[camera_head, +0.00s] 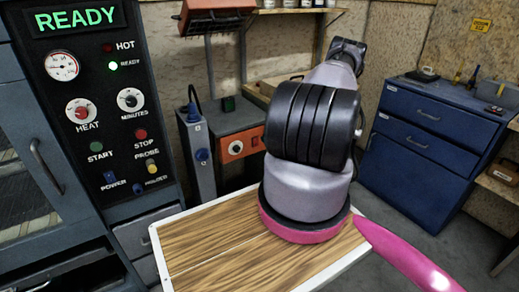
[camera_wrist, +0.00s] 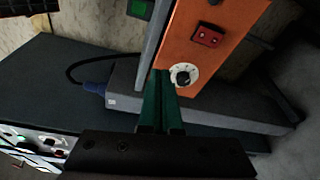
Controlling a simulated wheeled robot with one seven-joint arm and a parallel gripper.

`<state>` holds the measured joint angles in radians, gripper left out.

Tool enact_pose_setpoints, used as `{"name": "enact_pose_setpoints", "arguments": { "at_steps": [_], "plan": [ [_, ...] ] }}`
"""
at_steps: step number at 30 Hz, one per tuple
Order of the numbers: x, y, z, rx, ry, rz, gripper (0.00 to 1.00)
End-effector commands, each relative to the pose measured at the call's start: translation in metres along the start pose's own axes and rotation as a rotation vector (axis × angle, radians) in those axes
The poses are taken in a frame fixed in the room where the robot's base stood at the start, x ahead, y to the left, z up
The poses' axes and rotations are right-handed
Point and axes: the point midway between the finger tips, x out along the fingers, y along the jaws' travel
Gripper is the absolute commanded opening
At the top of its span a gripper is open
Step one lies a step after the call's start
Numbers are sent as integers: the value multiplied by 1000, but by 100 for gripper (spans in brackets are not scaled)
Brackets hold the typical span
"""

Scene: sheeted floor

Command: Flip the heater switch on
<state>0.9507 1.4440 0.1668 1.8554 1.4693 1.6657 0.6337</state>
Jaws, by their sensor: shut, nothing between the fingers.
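The heater appears to be the grey box with an orange front panel, which stands against the back wall in the head view (camera_head: 229,121). In the wrist view its orange panel (camera_wrist: 222,12) carries a red switch (camera_wrist: 207,35) and a round dial with a black knob (camera_wrist: 183,75). Whether the switch is on or off cannot be told. My gripper (camera_wrist: 163,74) is shut and empty, its dark green fingers pointing at the panel. The fingertips appear beside the dial, with the switch farther up and right. Contact cannot be told. In the head view my arm hides the gripper.
A tall control cabinet (camera_head: 85,100) showing READY stands at left. A blue-grey post with a cable (camera_head: 197,150) stands left of the heater. A wood-topped surface (camera_head: 205,245) lies in front. A blue drawer cabinet (camera_head: 425,140) is at right.

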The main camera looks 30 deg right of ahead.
Motion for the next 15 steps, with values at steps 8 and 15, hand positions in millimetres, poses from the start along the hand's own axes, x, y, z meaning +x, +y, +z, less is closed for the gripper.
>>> {"name": "enact_pose_setpoints", "arguments": {
  "at_steps": [8, 15],
  "plan": [
    [-34, -78, -6, 218, -205, -57, 0],
    [-40, -90, -7, 254, -243, -65, 0]
  ]
}}
